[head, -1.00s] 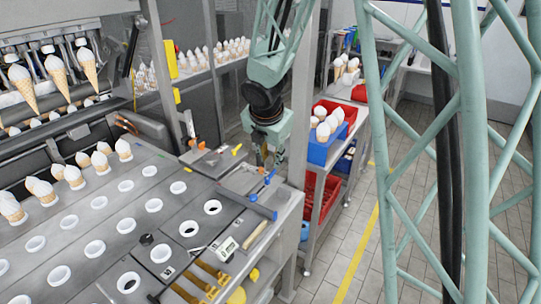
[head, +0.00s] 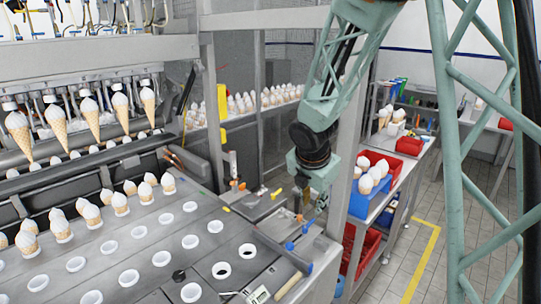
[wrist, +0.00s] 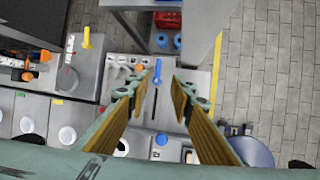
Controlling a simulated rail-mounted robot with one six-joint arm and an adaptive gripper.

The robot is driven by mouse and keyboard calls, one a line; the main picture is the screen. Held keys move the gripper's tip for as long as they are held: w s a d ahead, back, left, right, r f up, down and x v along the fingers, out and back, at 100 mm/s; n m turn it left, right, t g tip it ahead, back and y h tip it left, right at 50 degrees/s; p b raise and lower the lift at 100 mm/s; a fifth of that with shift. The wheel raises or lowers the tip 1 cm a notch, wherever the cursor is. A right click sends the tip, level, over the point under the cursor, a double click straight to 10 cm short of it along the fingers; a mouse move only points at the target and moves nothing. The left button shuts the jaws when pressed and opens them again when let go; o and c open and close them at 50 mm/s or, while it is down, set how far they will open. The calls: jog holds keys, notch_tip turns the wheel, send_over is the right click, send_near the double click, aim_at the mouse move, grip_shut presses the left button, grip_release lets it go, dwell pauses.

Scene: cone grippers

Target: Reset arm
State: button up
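My arm (head: 318,110) hangs down in front of the grey post, in the middle of the head view. My gripper (head: 308,205) is at its lower end, over the right end of the metal worktop (head: 215,225). In the wrist view my gripper (wrist: 163,88) points down, its two tan-padded fingers apart. Nothing is between them. Below the fingertips lies the worktop end, with a blue-handled tool (wrist: 155,76) and a dark slot.
Rows of white-topped cones (head: 120,203) stand in the worktop's holes at left. Cones hang from the machine (head: 90,115) behind. A blue bin (head: 368,203) and a red bin (head: 388,164) sit on a shelf at right. Tiled floor (head: 415,220) is open beyond.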

jog(key=s+d+r+m, duration=0.2)
jog(key=s+r+m, duration=0.55)
jog(key=s, duration=0.25)
jog(key=s+d+r+m, duration=0.3)
jog(key=s+r+m, duration=0.4)
jog(key=s, duration=0.4)
jog(key=s+a+r+m+y, duration=0.1)
jog(key=s+m, duration=0.4)
jog(key=s, duration=0.7)
jog(key=s+a+r+m, duration=0.3)
jog(key=s+m, duration=0.3)
jog(key=s, duration=0.7)
jog(key=shift+r+g+y, duration=0.3)
jog(key=shift+r+y, duration=0.1)
jog(key=shift+r, duration=0.25)
jog(key=shift+m, duration=0.25)
